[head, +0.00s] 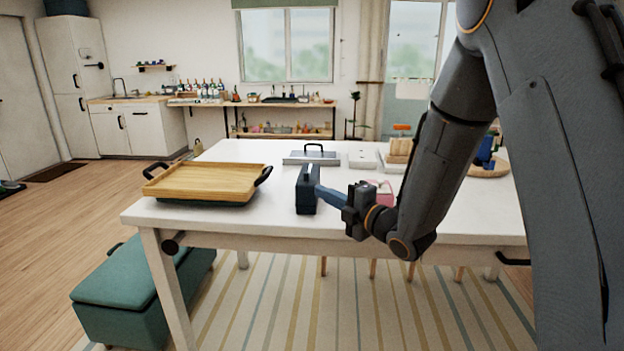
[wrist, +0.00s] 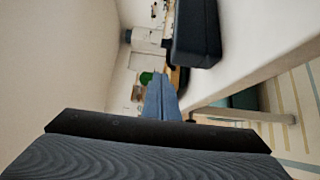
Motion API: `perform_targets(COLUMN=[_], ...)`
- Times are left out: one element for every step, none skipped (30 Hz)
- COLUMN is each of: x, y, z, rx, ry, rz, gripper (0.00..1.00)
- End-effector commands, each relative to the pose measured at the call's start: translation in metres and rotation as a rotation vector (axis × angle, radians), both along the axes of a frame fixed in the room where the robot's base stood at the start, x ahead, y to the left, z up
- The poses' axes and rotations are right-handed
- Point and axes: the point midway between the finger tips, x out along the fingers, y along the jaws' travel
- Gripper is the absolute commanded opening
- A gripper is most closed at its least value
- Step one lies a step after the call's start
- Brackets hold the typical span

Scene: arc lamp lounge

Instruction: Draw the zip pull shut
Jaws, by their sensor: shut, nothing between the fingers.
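No zip pull can be made out in either view. A dark blue upright case (head: 306,188) stands near the front middle of the white table. It also shows as a dark block in the wrist view (wrist: 197,35); whether it carries the zip is too small to tell. My gripper (head: 319,190) is shut and empty, its blue fingers pointing left at the case's right side. In the head view the tips overlap or border the case; contact cannot be told. In the wrist view the closed fingers (wrist: 160,80) lie just beside the dark block.
A wooden tray (head: 205,181) on a dark black-handled base sits at the table's left. A flat grey lidded item (head: 311,158) lies behind the case. A pink object (head: 381,188) is partly behind my arm. White table (head: 264,222) is bare between tray and case.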

Motion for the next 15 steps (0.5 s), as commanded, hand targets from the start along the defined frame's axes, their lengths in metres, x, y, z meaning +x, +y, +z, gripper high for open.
perform_targets(x=[0.007, 0.012, 0.017, 0.022, 0.026, 0.033, 0.036, 0.041, 0.046, 0.052, 0.057, 0.062, 0.066, 0.069, 0.073], y=[0.009, 0.012, 0.017, 0.022, 0.026, 0.03, 0.034, 0.038, 0.043, 0.039, 0.038, 0.038, 0.037, 0.037, 0.037], z=[0.001, 0.001, 0.001, 0.001, 0.001, 0.002, 0.001, 0.001, 0.001, 0.001, 0.001, 0.001, 0.001, 0.001, 0.001], rx=[0.001, 0.001, 0.0, 0.0, 0.0, 0.0, 0.0, -0.001, 0.001, 0.001, 0.001, 0.0, 0.0, 0.0, 0.0], ry=[0.0, -0.001, 0.0, 0.0, 0.0, -0.001, 0.0, -0.001, -0.001, -0.001, -0.001, 0.0, 0.0, 0.0, 0.0], rz=[0.003, 0.003, 0.003, 0.003, 0.002, 0.002, 0.002, 0.003, 0.002, -0.001, -0.001, -0.001, -0.001, -0.001, -0.001], gripper=[0.0, 0.0, 0.0, 0.0, 0.0, 0.0, 0.0, 0.0, 0.0, 0.0, 0.0, 0.0, 0.0, 0.0, 0.0])
